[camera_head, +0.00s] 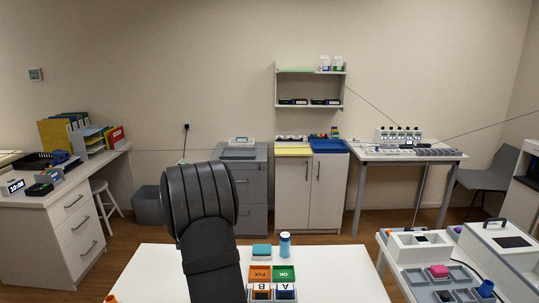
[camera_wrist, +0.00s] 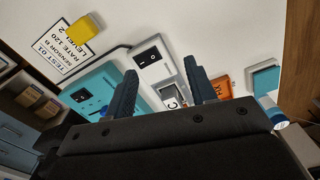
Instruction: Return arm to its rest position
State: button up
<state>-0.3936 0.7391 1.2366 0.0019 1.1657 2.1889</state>
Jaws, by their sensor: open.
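My arm (camera_head: 205,215) is black and rises in the middle of the head view, in front of the white table (camera_head: 340,275). Its gripper end is hidden there. In the wrist view my gripper (camera_wrist: 160,66) shows two dark blue fingers, spread apart with nothing held between them. They are over the white table, with a white switch box (camera_wrist: 152,60) and a bin marked C (camera_wrist: 172,102) seen between them. A teal device with a dark screen (camera_wrist: 92,90) lies left of the fingers.
On the table are an orange FIX tray (camera_head: 260,273), a green OK tray (camera_head: 284,273), a teal block (camera_head: 262,251) and a blue bottle (camera_head: 285,245). The wrist view shows a yellow block (camera_wrist: 84,28) by a printed card (camera_wrist: 62,48). A side table (camera_head: 405,285) stands right.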

jog(key=s+d+r+m, duration=0.1)
jog(key=d+m, duration=0.2)
jog(key=d, duration=1.8)
jog(key=d+r+m, duration=0.2)
jog(key=d+m, duration=0.2)
jog(key=d, duration=1.7)
jog(key=shift+s, duration=0.4)
